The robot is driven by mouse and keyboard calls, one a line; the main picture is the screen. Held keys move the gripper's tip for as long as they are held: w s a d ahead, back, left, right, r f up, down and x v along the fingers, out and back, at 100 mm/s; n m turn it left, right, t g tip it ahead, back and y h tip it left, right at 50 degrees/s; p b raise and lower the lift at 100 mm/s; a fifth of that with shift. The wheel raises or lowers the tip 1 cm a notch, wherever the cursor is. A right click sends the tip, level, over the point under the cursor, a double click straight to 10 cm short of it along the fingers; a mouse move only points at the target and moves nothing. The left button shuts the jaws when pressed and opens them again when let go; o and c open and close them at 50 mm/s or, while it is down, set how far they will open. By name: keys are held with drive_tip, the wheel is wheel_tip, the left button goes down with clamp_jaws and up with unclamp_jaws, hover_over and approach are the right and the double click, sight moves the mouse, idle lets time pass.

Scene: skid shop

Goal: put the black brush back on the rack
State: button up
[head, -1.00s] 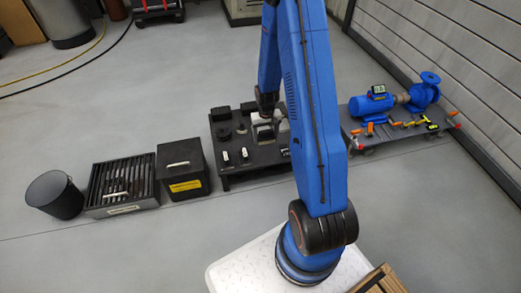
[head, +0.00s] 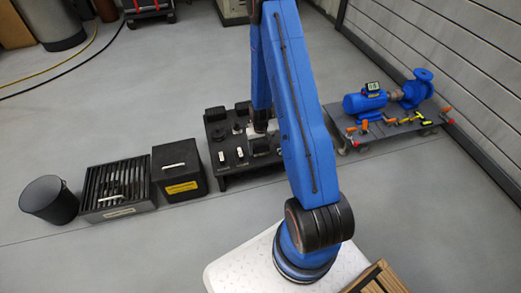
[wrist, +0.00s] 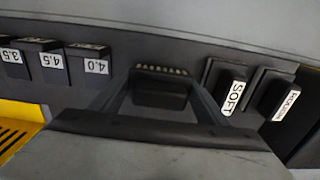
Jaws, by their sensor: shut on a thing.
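The black brush (wrist: 160,92) is in the middle of the wrist view, with a row of pale bristle tufts along its far edge. My gripper (wrist: 160,105) is shut on it, with one finger on each side. In the head view my gripper (head: 262,142) is low over the black stand (head: 232,180), and the brush cannot be made out there. Black blocks labelled SOFT (wrist: 232,92) and ROUGH (wrist: 284,98) are right of the brush. I cannot tell which part is the rack or whether the brush touches it.
Black blocks marked 4.0 (wrist: 90,62) and 4.5 (wrist: 48,64) are left of the brush. A black box (head: 178,172), a slotted crate (head: 118,187) and a bin (head: 48,200) stand left. A cart with a blue pump (head: 368,100) stands right. Open floor lies in front.

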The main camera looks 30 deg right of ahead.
sight(260, 144)
drive_tip(key=shift+f, duration=0.65)
drive_tip(key=o, duration=1.4)
wheel_tip(260, 144, up, 13)
drive_tip(key=shift+r, duration=0.2)
drive_tip(key=s+a+r+n+t, duration=0.1)
drive_tip(key=s+a+r, duration=0.2)
drive_tip(key=r, duration=0.6)
drive_tip(key=s+a+r+t, duration=0.1)
drive_tip(key=s+a+r, duration=0.2)
drive_tip(key=r, duration=0.6)
drive_tip(key=s+a+r+n, duration=0.1)
drive_tip(key=s+a+r, duration=0.15)
drive_tip(key=r, duration=0.65)
drive_tip(key=s+a+r+t, duration=0.1)
drive_tip(key=s+a+r, duration=0.1)
drive_tip(key=s+r, duration=0.2)
drive_tip(key=s+a+r+t, duration=0.1)
drive_tip(key=s+a+r, duration=0.2)
drive_tip(key=s, duration=0.7)
drive_tip(key=s+a+r+n, duration=0.1)
drive_tip(key=s+a+r, duration=0.1)
drive_tip(key=s+r, duration=0.4)
drive_tip(key=shift+s+a+r+t, duration=0.15)
drive_tip(key=shift+s+t, duration=0.25)
drive_tip(key=shift+s, duration=0.5)
